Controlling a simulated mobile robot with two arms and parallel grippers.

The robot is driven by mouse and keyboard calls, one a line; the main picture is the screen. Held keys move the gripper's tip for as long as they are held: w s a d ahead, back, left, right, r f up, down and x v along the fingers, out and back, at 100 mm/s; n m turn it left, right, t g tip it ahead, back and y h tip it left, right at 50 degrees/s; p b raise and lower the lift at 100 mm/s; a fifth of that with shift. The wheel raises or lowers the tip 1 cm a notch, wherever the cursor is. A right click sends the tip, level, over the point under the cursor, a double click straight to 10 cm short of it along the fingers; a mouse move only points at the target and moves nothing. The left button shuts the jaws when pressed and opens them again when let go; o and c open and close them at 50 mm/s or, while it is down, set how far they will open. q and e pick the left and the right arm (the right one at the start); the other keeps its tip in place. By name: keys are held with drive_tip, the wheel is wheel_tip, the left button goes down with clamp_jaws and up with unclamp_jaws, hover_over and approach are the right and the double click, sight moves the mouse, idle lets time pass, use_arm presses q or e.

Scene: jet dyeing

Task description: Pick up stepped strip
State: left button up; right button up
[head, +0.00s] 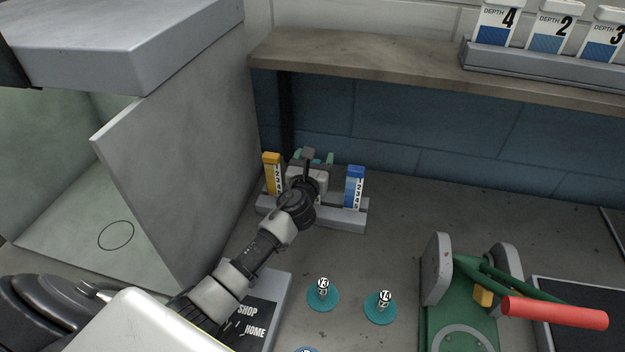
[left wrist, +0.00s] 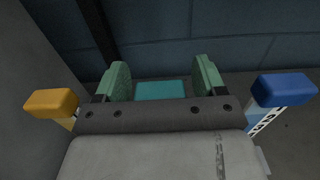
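A grey rack (head: 345,216) stands on the table near the back wall, with a yellow-topped strip (head: 272,173) at its left and a blue-topped strip (head: 354,187) at its right. Both carry numbered marks. Their tops also show in the left wrist view, yellow (left wrist: 52,102) at left and blue (left wrist: 284,89) at right. My left gripper (head: 313,157) is over the rack's middle. Its green-padded fingers (left wrist: 162,80) are apart, on either side of a teal block (left wrist: 160,91), with a narrow gap each side. The block's lower part is hidden. My right gripper is out of view.
A grey panel (head: 180,150) rises left of the rack, and a wooden shelf (head: 380,65) overhangs behind. Two teal discs with numbered knobs (head: 322,295) (head: 381,308) lie in front. A green device with a red handle (head: 555,312) stands at right.

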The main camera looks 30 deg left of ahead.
use_arm(q)
drive_tip(key=c, duration=1.1)
